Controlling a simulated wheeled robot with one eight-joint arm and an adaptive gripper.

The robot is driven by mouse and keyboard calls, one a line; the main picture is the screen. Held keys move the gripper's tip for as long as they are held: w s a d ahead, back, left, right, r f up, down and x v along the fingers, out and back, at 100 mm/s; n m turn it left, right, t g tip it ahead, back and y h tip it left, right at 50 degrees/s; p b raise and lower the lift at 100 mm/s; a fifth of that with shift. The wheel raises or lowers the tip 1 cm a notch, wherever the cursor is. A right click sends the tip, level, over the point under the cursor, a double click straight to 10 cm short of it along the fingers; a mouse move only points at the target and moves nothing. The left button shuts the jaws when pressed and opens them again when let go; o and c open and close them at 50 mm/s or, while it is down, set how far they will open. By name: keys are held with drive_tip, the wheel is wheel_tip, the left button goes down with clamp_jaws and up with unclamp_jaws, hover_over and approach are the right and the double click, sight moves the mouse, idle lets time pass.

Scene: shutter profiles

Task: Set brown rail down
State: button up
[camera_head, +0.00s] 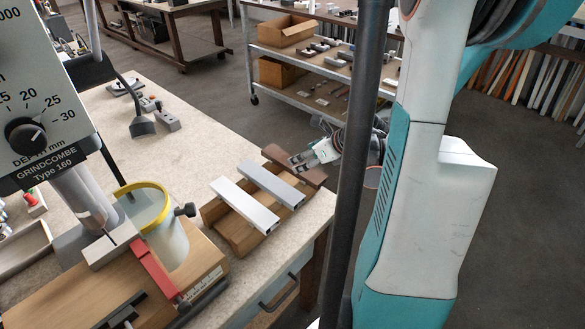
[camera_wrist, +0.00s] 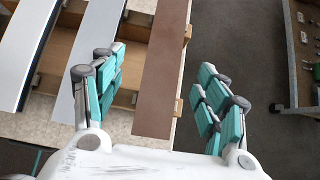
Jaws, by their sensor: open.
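The brown rail (camera_head: 314,176) lies on the right end of the wooden rack (camera_head: 212,212), beside a grey-blue rail (camera_head: 270,185) and a white rail (camera_head: 243,206). In the wrist view the brown rail (camera_wrist: 160,75) runs lengthwise between the two teal fingers of my gripper (camera_wrist: 160,65). The fingers are spread wide, with a gap on each side of the rail. In the head view my gripper (camera_head: 308,158) is at the brown rail and covers part of it. The exact height of the fingers over the rail is hard to tell.
The rack stands near the right corner of the workbench (camera_head: 205,150). A grinder-like machine with a yellow-rimmed cylinder (camera_head: 157,215) stands to its left. A shelf trolley (camera_head: 320,70) with boxes is behind.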

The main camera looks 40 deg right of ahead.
drive_tip(key=x, duration=0.2)
drive_tip(key=shift+w+f, duration=0.2)
drive_tip(key=x, duration=0.1)
drive_tip(key=b+x, duration=0.1)
drive_tip(key=x, duration=0.1)
drive_tip(key=b+x, duration=0.1)
drive_tip(key=shift+d+f, duration=0.35)
drive_tip(key=shift+f, duration=0.05)
drive_tip(key=shift+w+f, duration=0.25)
drive_tip(key=shift+w, duration=0.05)
drive_tip(key=c, duration=1.3)
drive_tip(key=shift+r, duration=0.2)
wheel_tip(320, 180, up, 20)
drive_tip(key=p, duration=0.6)
drive_tip(key=w+a+f+n+b, duration=0.1)
drive_tip(key=w+a+f+b, duration=0.1)
drive_tip(key=a, duration=0.8)
drive_tip(key=w+a+f+y+b, duration=0.1)
drive_tip(key=w+a+f, duration=0.2)
drive_tip(key=a, duration=0.8)
drive_tip(key=w+a+f+n+y+b, duration=0.1)
drive_tip(key=w+a+f+b, duration=0.1)
drive_tip(key=w+a, duration=0.4)
drive_tip(key=a, duration=0.4)
drive_tip(key=shift+w+a+f+n+b, duration=0.15)
drive_tip(key=shift+w+f+n+b, duration=0.1)
drive_tip(key=shift+f+n+b, duration=0.1)
